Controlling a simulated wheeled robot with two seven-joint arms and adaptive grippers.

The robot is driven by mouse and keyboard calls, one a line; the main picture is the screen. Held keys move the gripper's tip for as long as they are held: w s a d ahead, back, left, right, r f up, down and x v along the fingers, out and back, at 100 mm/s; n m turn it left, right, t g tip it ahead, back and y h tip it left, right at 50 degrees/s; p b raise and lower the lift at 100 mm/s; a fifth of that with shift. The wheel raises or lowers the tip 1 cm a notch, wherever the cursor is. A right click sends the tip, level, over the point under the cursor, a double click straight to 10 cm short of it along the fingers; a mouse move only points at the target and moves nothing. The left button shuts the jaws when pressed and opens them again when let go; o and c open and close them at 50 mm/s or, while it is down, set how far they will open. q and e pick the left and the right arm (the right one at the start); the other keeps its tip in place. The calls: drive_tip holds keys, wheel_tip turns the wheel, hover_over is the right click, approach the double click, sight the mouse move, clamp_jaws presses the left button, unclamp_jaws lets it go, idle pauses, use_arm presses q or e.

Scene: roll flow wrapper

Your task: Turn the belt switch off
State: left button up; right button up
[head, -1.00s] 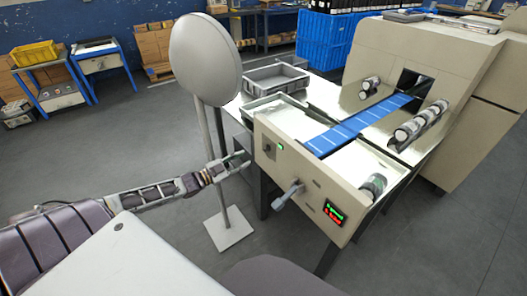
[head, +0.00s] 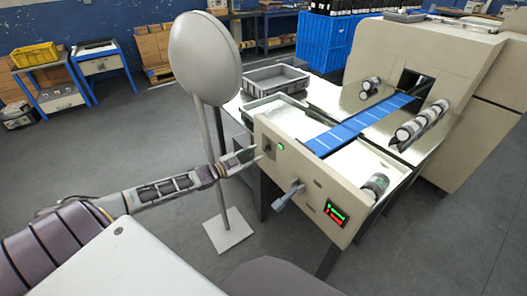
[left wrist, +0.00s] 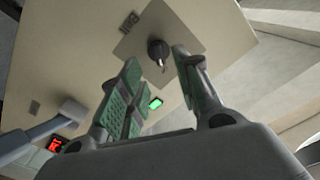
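The belt switch (left wrist: 158,50) is a dark round knob on a grey plate of the beige machine panel; it also shows in the head view (head: 267,149). A green light (left wrist: 155,103) glows beside it. My left gripper (left wrist: 155,62) is open. In the left wrist view its two fingers point at the panel with the knob between and just beyond their tips; I cannot tell whether they touch it. In the head view the left gripper (head: 252,154) is at the panel's left end. My right gripper is not in view.
A grey lever (head: 288,195) sticks out of the panel, beside a red and green display (head: 335,212). A round white disc on a stand (head: 205,58) rises close behind my left arm. A blue belt (head: 360,125) and a grey crate (head: 275,78) lie beyond the panel.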

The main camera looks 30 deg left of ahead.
sight(265, 149)
use_arm(q)
drive_tip(key=shift+w+d, duration=0.2)
drive_tip(key=shift+w, duration=0.3)
drive_tip(key=shift+w+d, duration=0.1)
drive_tip(key=shift+w, duration=0.15)
drive_tip(key=shift+b+x, duration=0.45)
drive_tip(key=shift+x, duration=0.75)
drive_tip(key=shift+w+d, duration=0.2)
drive_tip(key=shift+w, duration=0.2)
drive_tip(key=shift+w+d, duration=0.1)
drive_tip(key=shift+w, duration=0.2)
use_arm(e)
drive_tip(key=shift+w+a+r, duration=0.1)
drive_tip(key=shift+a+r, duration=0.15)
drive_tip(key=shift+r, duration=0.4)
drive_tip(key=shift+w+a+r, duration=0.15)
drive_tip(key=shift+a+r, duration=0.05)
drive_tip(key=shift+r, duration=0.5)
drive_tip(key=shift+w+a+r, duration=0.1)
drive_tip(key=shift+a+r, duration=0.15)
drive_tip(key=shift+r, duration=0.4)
use_arm(q)
drive_tip(key=shift+c, duration=0.5)
clamp_jaws()
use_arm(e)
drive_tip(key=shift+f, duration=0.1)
